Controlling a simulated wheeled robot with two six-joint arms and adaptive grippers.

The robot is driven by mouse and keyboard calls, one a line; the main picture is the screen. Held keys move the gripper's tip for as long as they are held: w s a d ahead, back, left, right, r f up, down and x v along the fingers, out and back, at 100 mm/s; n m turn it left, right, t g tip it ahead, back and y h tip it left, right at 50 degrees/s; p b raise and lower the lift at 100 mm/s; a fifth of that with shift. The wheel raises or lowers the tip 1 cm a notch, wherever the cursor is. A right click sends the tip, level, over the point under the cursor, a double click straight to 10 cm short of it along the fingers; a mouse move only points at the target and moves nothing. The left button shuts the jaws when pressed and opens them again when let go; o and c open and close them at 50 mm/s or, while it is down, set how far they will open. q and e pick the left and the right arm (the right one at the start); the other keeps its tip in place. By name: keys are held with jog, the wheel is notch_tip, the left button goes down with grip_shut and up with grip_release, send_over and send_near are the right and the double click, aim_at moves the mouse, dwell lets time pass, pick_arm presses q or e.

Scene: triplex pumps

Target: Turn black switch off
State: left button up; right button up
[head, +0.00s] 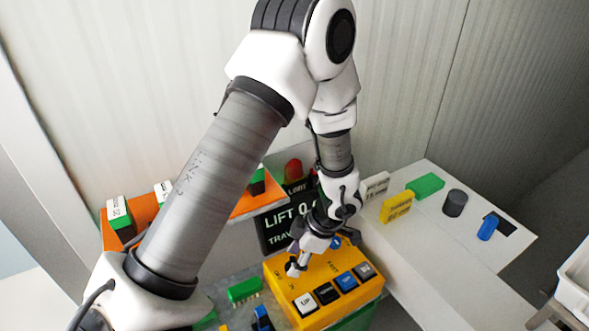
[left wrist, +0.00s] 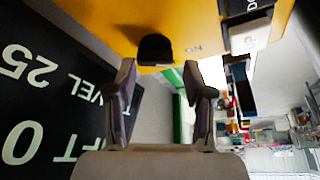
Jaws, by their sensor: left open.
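The yellow control box (head: 325,309) stands in the lower middle of the head view. The black switch (left wrist: 155,48) shows in the left wrist view on the yellow face, near the ON label (left wrist: 195,48). My left gripper (head: 296,267) is open over the box's left part. In the left wrist view its fingertips (left wrist: 162,76) lie either side of the switch; contact cannot be told. My right gripper is out of view.
A black display panel (head: 285,232) reading LIFT and TRAVEL stands behind the box. An orange shelf (head: 250,207) is at the left.

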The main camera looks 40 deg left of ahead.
pick_arm(q)
jog(key=shift+w+a+f, duration=0.15)
jog(key=shift+a+f, duration=0.15)
jog(key=shift+f, duration=0.2)
jog(key=shift+w+a+f, duration=0.1)
jog(key=shift+a+f, duration=0.15)
jog(key=shift+f, duration=0.2)
jog(key=shift+s+d+r, duration=0.1)
jog(key=shift+d, duration=0.05)
jog(key=shift+s+d+r, duration=0.1)
jog(key=shift+r, duration=0.05)
jog(key=c, duration=0.9)
jog(key=shift+o, duration=0.2)
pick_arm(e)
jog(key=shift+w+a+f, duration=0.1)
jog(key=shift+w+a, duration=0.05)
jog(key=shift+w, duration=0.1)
